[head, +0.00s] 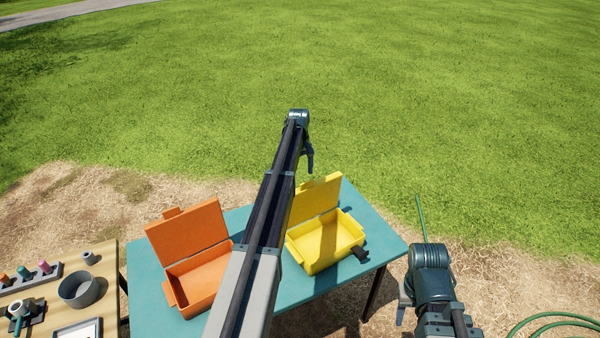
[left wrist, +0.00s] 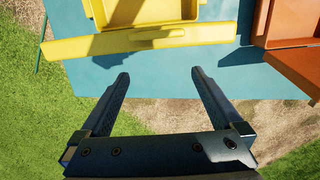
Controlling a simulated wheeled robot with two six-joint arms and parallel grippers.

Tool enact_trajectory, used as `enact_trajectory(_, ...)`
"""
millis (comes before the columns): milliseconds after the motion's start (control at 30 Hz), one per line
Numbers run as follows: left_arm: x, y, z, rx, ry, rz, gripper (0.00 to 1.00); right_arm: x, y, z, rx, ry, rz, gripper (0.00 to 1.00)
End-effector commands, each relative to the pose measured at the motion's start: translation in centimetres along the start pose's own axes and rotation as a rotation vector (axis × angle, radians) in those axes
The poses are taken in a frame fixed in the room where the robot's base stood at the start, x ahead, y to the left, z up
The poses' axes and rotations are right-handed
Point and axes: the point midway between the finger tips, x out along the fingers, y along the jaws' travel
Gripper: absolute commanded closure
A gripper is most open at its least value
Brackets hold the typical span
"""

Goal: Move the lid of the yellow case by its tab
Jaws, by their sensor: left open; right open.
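The yellow case (head: 328,258) stands open on the teal table, and its lid (head: 316,200) is raised at the back. In the left wrist view the lid (left wrist: 90,46) lies across the top, seen nearly edge-on, with a tab (left wrist: 158,36) along its edge. My left gripper (head: 310,170) is beyond the lid on its far side, pointing down; its fingers (left wrist: 160,78) are open and empty, with the lid edge ahead of the tips and apart from them. My right gripper (head: 402,312) is at the lower right, away from the case.
An orange case (head: 195,285) with a raised lid stands left on the teal table (head: 150,295). A wooden table (head: 25,298) at far left holds a grey bowl (head: 80,289) and small items. A dark object (head: 361,254) is beside the yellow case. Grass lies behind; a green hose (head: 550,318) lies lower right.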

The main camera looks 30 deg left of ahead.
Motion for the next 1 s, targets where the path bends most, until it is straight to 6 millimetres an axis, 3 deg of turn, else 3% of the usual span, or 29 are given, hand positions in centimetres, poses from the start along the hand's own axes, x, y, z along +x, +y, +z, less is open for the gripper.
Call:
enact_trajectory(700, -10.9, 0.0, -0.1, -0.001, 0.001, 0.000, 0.00, -10.9, 1.0, 0.7, 0.007, -0.002, -0.002, 0.50)
enact_trajectory(1000, -12.8, 0.0, -0.1, -0.001, 0.002, 0.000, 0.00, -12.7, 1.2, 0.8, 0.007, -0.003, -0.003, 0.50)
